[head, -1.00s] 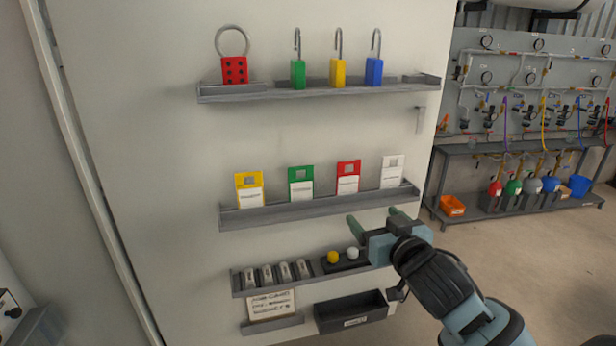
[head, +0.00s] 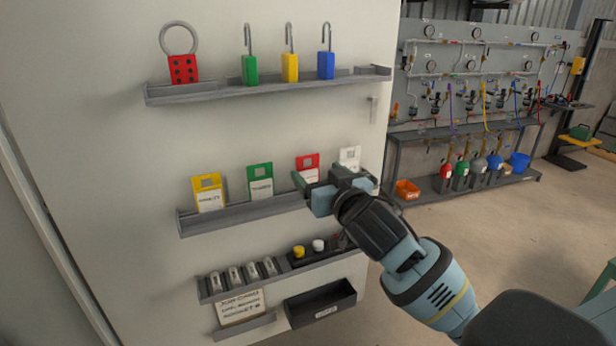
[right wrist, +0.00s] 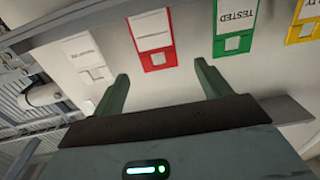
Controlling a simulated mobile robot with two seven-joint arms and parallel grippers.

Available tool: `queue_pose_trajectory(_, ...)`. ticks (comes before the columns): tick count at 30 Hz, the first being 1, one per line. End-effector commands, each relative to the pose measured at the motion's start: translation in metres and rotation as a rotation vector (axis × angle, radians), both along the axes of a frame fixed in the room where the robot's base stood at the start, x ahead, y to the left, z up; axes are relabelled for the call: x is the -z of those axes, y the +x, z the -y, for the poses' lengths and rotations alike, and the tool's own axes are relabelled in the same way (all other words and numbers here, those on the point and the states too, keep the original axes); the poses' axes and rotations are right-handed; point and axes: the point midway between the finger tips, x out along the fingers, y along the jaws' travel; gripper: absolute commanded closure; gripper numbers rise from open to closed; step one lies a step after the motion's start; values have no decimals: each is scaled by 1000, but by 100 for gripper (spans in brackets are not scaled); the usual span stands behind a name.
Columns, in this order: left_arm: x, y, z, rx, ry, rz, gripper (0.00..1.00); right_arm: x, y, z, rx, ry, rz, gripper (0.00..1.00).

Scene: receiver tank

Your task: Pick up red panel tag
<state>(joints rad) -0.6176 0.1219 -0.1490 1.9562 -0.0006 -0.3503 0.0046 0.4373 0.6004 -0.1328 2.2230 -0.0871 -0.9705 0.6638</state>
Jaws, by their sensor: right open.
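The red panel tag (head: 307,166) stands on the middle shelf (head: 250,211) of the white cabinet, between the green tag (head: 260,181) and the white tag (head: 350,157). My right gripper (head: 318,182) is open in front of the red tag and hides its lower part. In the right wrist view the red tag (right wrist: 153,38) appears upside down, beyond and between the two spread fingers (right wrist: 162,88), with nothing between them. The yellow tag (head: 208,192) stands at the shelf's left. My left gripper is not in view.
The upper shelf (head: 215,92) holds a red hasp (head: 183,69) and green, yellow and blue padlocks. A lower shelf carries small grey pieces and a block with yellow and white knobs (head: 309,248). A black bin (head: 320,303) is below. Open floor lies to the right.

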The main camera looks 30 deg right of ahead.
Motion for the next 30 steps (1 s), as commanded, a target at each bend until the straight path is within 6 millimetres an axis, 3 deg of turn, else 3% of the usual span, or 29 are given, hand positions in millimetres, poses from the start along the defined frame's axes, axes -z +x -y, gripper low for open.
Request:
queue_pose_trajectory(12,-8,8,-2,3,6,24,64,-2,44,9,1,-1,2,24)
queue_pose_trajectory(21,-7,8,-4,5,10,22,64,-1,48,9,1,-1,0,24)
queue_pose_trajectory(30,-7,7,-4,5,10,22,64,-1,48,9,1,-1,0,60)
